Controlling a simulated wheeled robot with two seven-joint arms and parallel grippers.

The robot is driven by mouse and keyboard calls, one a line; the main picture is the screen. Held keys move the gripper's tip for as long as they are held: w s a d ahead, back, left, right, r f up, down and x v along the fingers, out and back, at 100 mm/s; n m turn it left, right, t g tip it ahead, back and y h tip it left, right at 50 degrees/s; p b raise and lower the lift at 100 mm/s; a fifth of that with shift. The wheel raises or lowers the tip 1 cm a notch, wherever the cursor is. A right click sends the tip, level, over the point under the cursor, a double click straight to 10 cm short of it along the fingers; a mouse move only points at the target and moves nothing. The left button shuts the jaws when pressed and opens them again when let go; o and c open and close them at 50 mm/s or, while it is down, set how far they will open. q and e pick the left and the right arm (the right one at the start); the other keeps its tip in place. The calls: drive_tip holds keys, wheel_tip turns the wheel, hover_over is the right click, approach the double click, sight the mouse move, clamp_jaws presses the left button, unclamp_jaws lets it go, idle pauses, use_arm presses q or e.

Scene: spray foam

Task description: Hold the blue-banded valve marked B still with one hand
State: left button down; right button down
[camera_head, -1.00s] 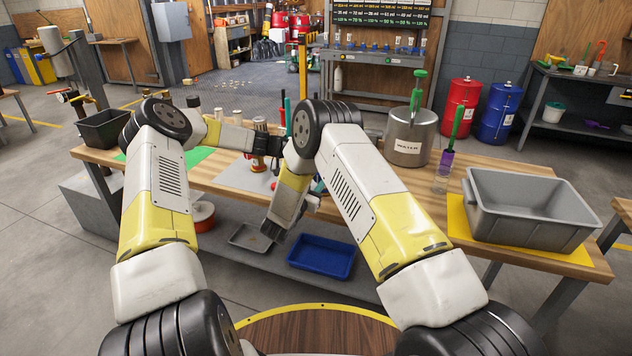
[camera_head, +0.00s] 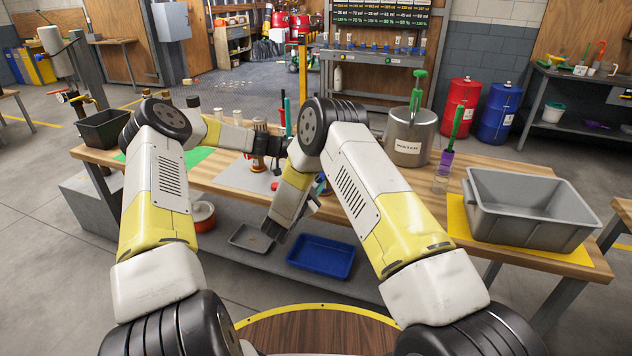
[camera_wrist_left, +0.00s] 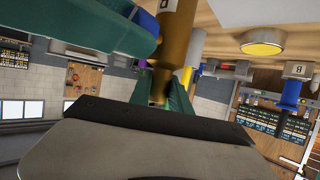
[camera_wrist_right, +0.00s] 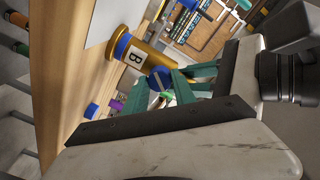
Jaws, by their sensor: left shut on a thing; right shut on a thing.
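The blue-banded valve marked B (camera_wrist_right: 134,56) shows in the right wrist view as a gold cylinder with a white label. My right gripper (camera_wrist_right: 168,88) has its teal fingers close about the blue end of this valve; the exact contact is partly hidden. In the head view my right gripper (camera_head: 290,207) is low at the table's front edge. My left gripper (camera_wrist_left: 160,95) is shut on a brass cylinder (camera_wrist_left: 176,45) in the left wrist view; its label is cut off, so I cannot tell its letter. In the head view my left gripper's fingertips are hidden behind my right arm.
A steel water pot (camera_head: 409,150), a purple-and-green plunger tool (camera_head: 446,162) and a grey bin (camera_head: 530,215) stand to the right. A black bin (camera_head: 103,130) is at the left end. A blue tray (camera_head: 321,257) lies on the lower shelf. My arms crowd the table's middle.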

drive_tip(key=m, duration=1)
drive_tip(key=shift+f, duration=0.1)
idle(0.4)
drive_tip(key=c, duration=1)
unclamp_jaws()
drive_tip(key=v, duration=1.2)
